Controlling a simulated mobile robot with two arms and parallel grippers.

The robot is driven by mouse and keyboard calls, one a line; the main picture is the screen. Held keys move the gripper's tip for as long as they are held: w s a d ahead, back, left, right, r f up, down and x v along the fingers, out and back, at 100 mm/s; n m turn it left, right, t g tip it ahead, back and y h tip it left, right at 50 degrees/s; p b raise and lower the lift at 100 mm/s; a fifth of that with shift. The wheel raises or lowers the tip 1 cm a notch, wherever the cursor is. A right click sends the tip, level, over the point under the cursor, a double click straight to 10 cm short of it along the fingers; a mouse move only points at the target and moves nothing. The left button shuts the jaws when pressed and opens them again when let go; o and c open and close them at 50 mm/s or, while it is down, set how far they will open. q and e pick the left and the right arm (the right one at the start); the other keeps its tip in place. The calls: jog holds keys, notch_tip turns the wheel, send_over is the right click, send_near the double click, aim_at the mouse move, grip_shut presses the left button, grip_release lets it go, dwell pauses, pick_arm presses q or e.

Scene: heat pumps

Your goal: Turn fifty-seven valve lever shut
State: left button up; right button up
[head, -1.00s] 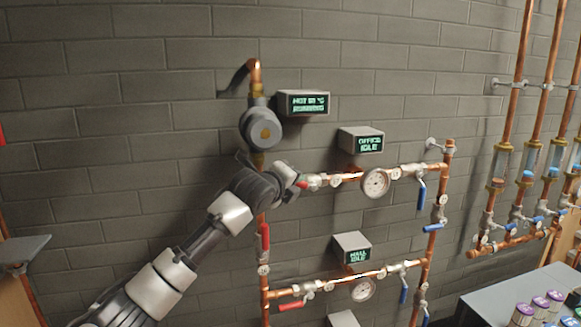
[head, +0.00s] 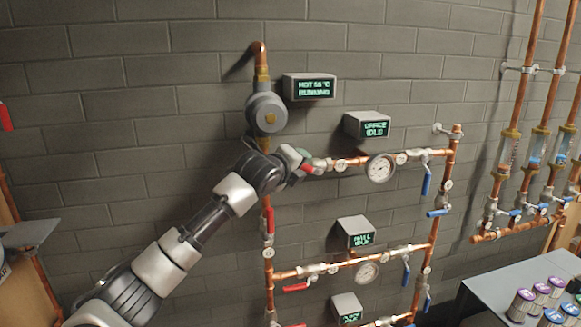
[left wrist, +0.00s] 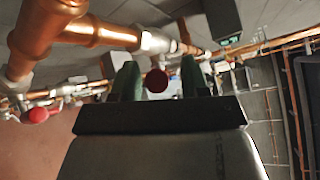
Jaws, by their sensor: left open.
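The valve levers carry small white round tags, but their numbers are too small to read, so I cannot tell which is fifty-seven. My left gripper (head: 311,163) is at the left end of the upper copper pipe, by a red lever (head: 307,168). In the left wrist view my left gripper (left wrist: 158,66) is open, and the round red lever end (left wrist: 156,81) lies between its two green fingers. A gap shows on both sides of the lever. The valve body (left wrist: 155,41) sits just beyond on the copper pipe. My right gripper is not in view.
A round grey pump (head: 266,114) is above my left wrist. A gauge (head: 380,168) and blue lever (head: 426,184) are to the right. Another red lever (head: 268,220) hangs below, and one (head: 295,287) is on the middle pipe. A grey table (head: 490,289) holds canisters.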

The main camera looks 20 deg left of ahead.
pick_arm(q)
jog(key=b+v, duration=0.4)
jog(key=v, duration=0.6)
jog(key=shift+s, duration=0.25)
jog(key=shift+r, duration=0.1)
jog(key=shift+c, duration=0.3)
